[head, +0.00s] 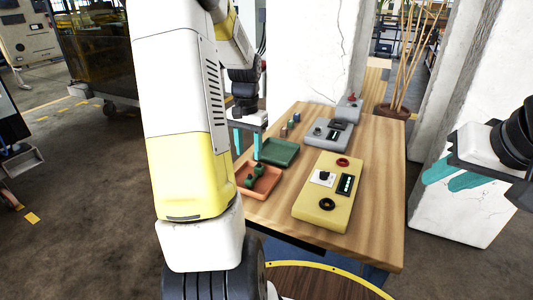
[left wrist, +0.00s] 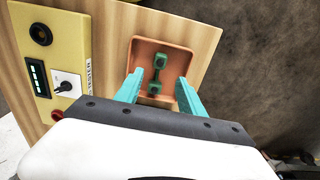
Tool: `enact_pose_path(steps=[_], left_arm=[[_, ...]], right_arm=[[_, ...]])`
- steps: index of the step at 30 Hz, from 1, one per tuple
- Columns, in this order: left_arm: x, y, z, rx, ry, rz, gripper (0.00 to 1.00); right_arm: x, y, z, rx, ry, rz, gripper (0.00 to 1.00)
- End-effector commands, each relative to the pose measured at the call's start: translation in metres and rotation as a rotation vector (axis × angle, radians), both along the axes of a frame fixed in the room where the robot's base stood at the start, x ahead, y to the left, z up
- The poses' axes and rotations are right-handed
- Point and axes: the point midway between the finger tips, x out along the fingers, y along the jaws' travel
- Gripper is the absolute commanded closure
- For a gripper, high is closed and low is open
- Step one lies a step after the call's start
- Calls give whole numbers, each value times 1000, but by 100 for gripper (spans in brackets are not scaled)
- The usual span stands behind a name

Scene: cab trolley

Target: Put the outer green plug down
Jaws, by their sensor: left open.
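In the head view, the green plug (head: 249,180) is also in the orange tray (head: 270,190) at the table's left edge. I cannot tell which end is the outer one. My left gripper (head: 247,148) is open above the tray area. In the left wrist view, the fingers of my left gripper (left wrist: 160,78) stand apart on either side of the plug, with nothing held. My right gripper (head: 452,176) is off to the right, away from the table.
A green tray (head: 278,152) sits behind the orange one. A yellow tester box (head: 315,205) stands to the right, with grey boxes (head: 325,134) behind. Small blocks (head: 283,132) lie near the back left. The table's right side (head: 380,190) is bare. A potted plant (head: 393,111) stands behind.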

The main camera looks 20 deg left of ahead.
Motion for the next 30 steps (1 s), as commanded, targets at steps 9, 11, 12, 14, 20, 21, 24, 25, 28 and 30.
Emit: enact_pose_path(steps=[9, 11, 12, 14, 20, 21, 24, 25, 28, 30], left_arm=[[-16, -31, 53, 4, -85, -2, 54], [-29, -48, 73, 2, -134, 0, 54], [-39, -61, 87, -3, -169, 1, 54], [-56, -80, 105, -16, -225, 4, 54], [-119, -132, 143, -93, -400, 12, 54], [-130, -140, 147, -111, -428, 14, 54], [-153, -155, 152, -153, -486, 17, 54], [-158, -158, 152, -164, -499, 19, 54], [-170, -165, 153, -192, -527, 20, 54], [-174, -168, 153, -202, -537, 21, 54]], right_arm=[[0, 0, 0, 0, 0, 0, 66], [0, 0, 0, 0, 0, 0, 66], [0, 0, 0, 0, 0, 0, 66], [0, 0, 0, 0, 0, 0, 66], [0, 0, 0, 0, 0, 0, 66], [0, 0, 0, 0, 0, 0, 66], [0, 0, 0, 0, 0, 0, 66], [0, 0, 0, 0, 0, 0, 66], [0, 0, 0, 0, 0, 0, 66], [0, 0, 0, 0, 0, 0, 66]])
